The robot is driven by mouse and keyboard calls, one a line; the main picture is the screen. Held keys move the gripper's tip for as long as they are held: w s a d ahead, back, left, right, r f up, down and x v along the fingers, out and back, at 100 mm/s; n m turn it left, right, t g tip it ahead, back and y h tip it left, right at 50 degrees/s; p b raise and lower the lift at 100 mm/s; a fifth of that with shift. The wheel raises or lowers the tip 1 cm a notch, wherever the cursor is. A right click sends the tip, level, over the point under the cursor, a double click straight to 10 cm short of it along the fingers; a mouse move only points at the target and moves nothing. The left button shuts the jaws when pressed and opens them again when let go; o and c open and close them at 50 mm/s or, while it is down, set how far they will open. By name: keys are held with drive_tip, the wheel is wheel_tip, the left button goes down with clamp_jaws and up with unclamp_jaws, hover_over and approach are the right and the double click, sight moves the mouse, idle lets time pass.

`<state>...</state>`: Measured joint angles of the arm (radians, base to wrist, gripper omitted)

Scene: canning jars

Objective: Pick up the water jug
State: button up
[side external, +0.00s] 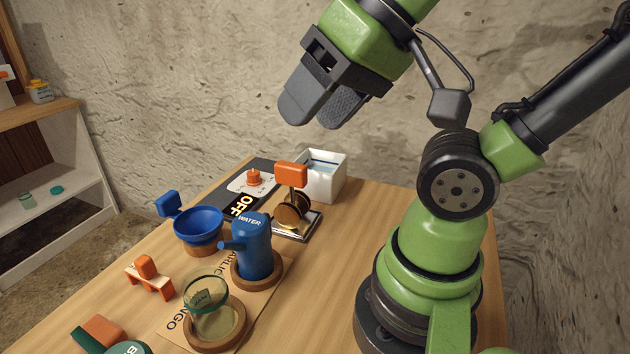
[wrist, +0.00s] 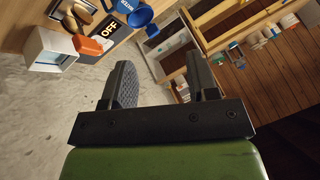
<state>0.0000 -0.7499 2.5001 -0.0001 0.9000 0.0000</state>
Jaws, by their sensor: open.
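The water jug (side external: 252,248) is blue, with a WATER label on top and a spout pointing left. It stands upright on a round wooden base (side external: 272,276) on the table. In the wrist view the jug (wrist: 181,8) is at the top edge, partly cut off. My gripper (side external: 312,113) is high above the back of the table, well apart from the jug. Its jaws are open and empty; the two fingers also show in the wrist view (wrist: 160,76).
An orange-handled tool (side external: 291,174) and white box (side external: 320,177) are behind. The table (side external: 330,265) is bare to the jug's right.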

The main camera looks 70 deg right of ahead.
drive_tip(key=o, duration=0.7)
